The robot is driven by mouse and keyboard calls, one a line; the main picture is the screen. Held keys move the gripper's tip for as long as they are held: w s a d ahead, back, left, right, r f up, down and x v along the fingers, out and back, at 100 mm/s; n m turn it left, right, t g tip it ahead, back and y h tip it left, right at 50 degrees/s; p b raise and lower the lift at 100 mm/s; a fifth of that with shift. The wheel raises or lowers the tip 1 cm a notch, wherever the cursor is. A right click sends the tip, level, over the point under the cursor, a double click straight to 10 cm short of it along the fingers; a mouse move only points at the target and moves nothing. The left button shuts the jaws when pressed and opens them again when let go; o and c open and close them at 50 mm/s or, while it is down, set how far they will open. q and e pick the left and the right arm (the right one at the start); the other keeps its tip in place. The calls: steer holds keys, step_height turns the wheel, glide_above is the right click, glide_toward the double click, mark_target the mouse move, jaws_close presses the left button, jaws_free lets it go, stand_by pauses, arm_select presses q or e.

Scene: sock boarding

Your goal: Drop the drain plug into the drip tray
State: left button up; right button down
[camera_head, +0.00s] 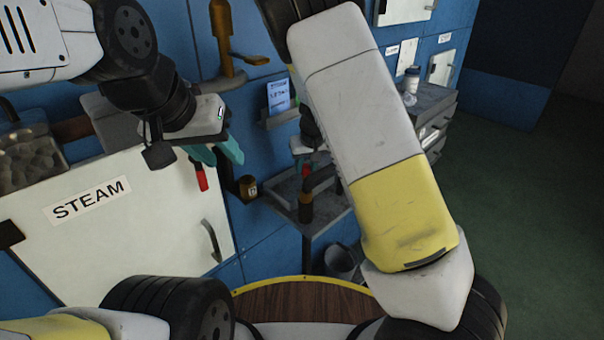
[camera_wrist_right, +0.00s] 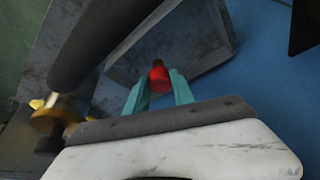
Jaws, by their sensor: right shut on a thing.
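My right gripper (camera_wrist_right: 158,90) has its teal fingers closed on a small red piece with a brownish end, which looks like the drain plug (camera_wrist_right: 158,80). In the head view the plug is a small red spot (camera_head: 307,170) above a dark upright cylinder; my right arm hides much of that gripper. The grey drip tray (camera_head: 335,212) lies below and around it. A grey tray-like surface (camera_wrist_right: 205,45) also shows behind the plug in the right wrist view. My left gripper (camera_head: 217,156) is in front of the blue wall, teal fingers apart, with nothing clearly between them.
A white STEAM door (camera_head: 110,225) with a handle is at the left. A red lever (camera_head: 202,178) shows below my left gripper. A brass fitting (camera_wrist_right: 50,115) and a dark cylinder (camera_wrist_right: 100,45) show in the right wrist view. A bucket (camera_head: 342,262) stands below the tray.

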steer(key=shift+f, duration=0.95)
steer(key=c, duration=1)
jaws_free()
steer(key=shift+r, duration=0.15)
steer(key=v, duration=0.7)
steer(key=shift+s+d+r, duration=0.1)
steer(key=shift+s+r, duration=0.05)
steer(key=shift+r, duration=0.1)
